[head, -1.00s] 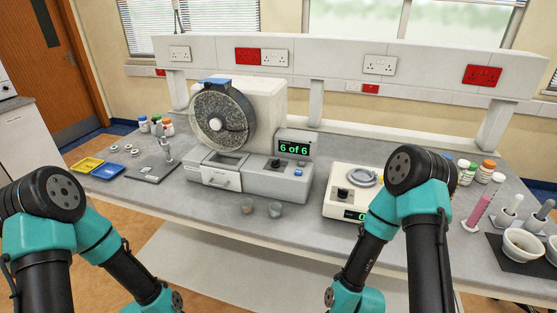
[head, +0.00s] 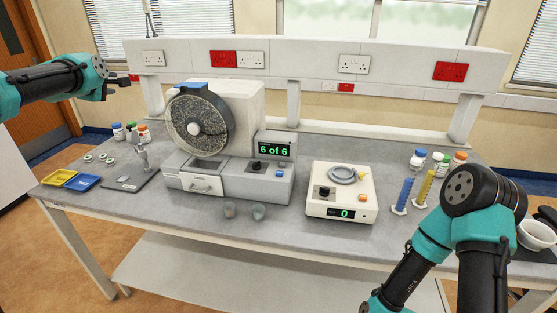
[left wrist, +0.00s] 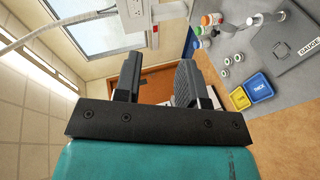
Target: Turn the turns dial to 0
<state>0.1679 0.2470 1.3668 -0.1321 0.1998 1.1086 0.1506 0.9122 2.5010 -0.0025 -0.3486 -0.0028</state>
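The drum machine (head: 240,100) stands on the bench in the head view, with a round grey drum on its left side. Its base carries a black dial (head: 255,165) below a green display (head: 276,149) reading "6 of 6"; the dial's marks are too small to read. My left gripper (head: 120,84) is at the upper left, raised above the bench and well left of the machine. In the left wrist view its two fingers (left wrist: 158,78) stand apart with nothing between them. My right arm is at the lower right; its gripper is outside the frame.
A balance (head: 341,190) with its own black knob and a display reading 0 is right of the machine. Blue and yellow trays (head: 83,180) lie at left. Cylinders (head: 403,195) and bottles stand at right.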

